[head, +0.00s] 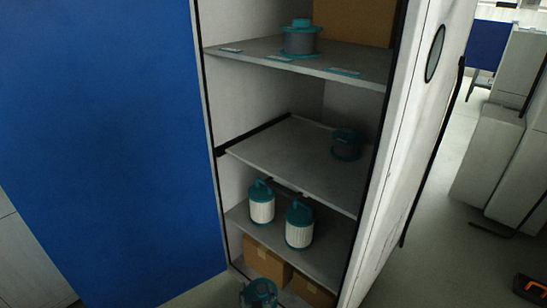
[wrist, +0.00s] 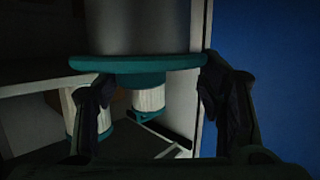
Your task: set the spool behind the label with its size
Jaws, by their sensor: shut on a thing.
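My gripper (wrist: 156,82) is shut on a spool (wrist: 140,28) with a grey winding and a teal flange. Its fingers sit on either side of the flange in the wrist view. The held spool (head: 263,290) seems to show at the bottom edge of the head view, low in front of the cabinet and partly cut off. Three small labels lie along the top shelf's front: left (head: 231,50), middle (head: 279,58) and right (head: 346,72). Their print is too small to read. Another teal and grey spool (head: 300,42) stands upright behind the middle label.
A dark spool (head: 346,145) stands on the middle shelf (head: 285,155). Two white filters with teal caps (head: 262,205) (head: 299,228) stand on the shelf below, above cardboard boxes (head: 268,262). A large box (head: 355,20) fills the top shelf's back right. A blue door (head: 105,140) stands open left.

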